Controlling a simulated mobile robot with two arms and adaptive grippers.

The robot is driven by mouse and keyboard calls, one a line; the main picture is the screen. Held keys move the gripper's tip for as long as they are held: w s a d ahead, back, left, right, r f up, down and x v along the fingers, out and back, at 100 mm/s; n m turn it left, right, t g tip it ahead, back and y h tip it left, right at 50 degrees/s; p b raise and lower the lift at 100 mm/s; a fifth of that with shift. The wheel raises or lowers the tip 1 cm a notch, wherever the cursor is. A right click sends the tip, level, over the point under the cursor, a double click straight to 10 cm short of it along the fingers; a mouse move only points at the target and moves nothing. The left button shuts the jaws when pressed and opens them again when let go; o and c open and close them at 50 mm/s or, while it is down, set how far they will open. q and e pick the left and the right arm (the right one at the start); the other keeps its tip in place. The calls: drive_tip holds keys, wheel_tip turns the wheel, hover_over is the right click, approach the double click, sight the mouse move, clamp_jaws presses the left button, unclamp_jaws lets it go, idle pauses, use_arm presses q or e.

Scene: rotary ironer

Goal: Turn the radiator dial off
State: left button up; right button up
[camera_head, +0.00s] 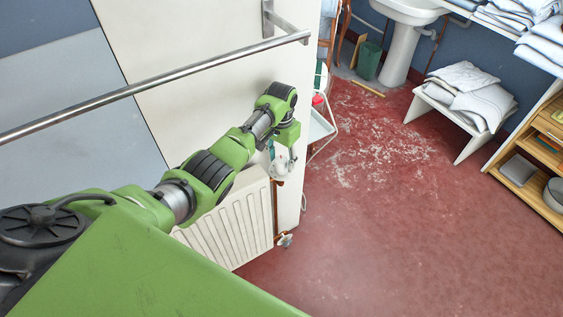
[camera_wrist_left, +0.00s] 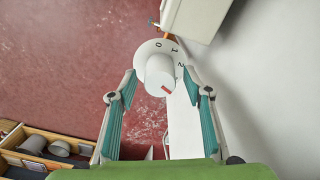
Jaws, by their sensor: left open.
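The white radiator dial (camera_wrist_left: 158,72) shows in the left wrist view, with a round scale disc behind its knob. The numbers 0, 1 and 2 are printed on the disc's upper and right side. A red mark is on the lower right of the knob. My left gripper (camera_wrist_left: 160,82) is open, its teal-padded fingers on either side of the dial, with gaps visible. In the head view, my left gripper (camera_head: 288,154) reaches down to the top right end of the white radiator (camera_head: 222,228), partly covering the dial. My right gripper is out of view.
A metal rail (camera_head: 160,85) crosses in front of the pale wall. A lower valve (camera_head: 285,240) sits by the radiator's bottom corner. A white rack (camera_head: 320,125) stands just behind the wall's edge.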

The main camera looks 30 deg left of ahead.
use_arm(q)
drive_tip(key=shift+f, duration=0.8)
drive_tip(key=c, duration=1.1)
